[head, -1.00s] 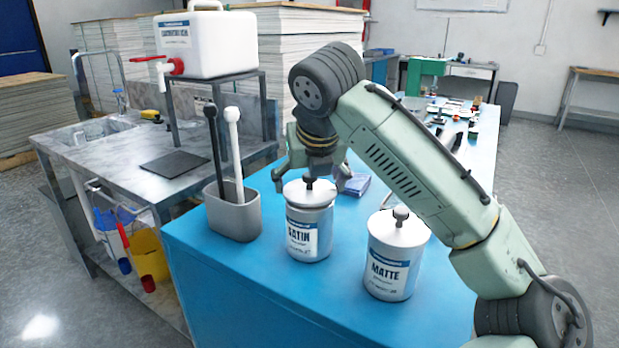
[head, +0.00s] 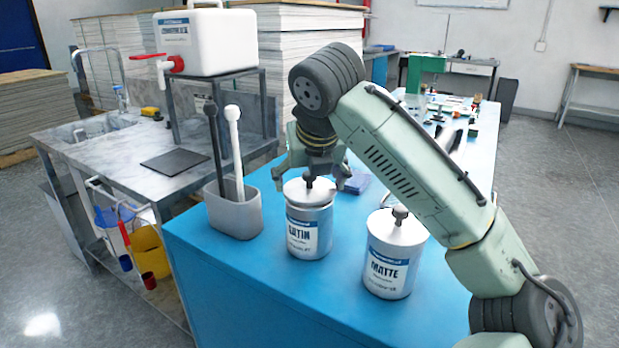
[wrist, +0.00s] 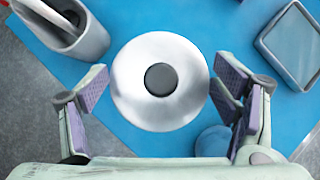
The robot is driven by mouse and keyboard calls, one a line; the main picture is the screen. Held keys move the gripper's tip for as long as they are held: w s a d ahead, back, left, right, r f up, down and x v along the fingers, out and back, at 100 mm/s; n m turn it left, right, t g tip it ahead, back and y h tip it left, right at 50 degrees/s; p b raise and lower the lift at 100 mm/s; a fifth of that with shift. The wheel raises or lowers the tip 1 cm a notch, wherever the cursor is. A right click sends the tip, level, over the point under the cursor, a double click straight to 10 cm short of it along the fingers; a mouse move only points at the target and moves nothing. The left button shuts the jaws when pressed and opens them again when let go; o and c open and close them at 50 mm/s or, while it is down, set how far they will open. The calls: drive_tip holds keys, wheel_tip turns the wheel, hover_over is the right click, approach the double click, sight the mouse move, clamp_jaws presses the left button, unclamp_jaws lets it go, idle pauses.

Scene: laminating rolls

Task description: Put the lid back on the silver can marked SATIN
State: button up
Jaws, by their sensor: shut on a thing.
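The silver can marked SATIN (head: 310,232) stands upright on the blue bench. Its pale round lid (head: 297,190) with a dark knob is at the can's top; I cannot tell whether it is fully seated. The lid also shows from above in the wrist view (wrist: 130,88), covering the can. My gripper (head: 312,172) is over the can, with its two fingers at opposite sides of the lid's rim, shut on the lid. The wrist view shows the fingers (wrist: 161,84) left and right of the lid.
A lidded can marked MATTE (head: 390,268) stands to the right, under my arm. A grey holder (head: 235,215) with a black and a white rod stands left.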

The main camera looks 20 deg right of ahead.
drive_tip(key=o, duration=0.9)
drive_tip(key=shift+r+p, duration=3.55)
clamp_jaws()
drive_tip(key=shift+f, duration=0.2)
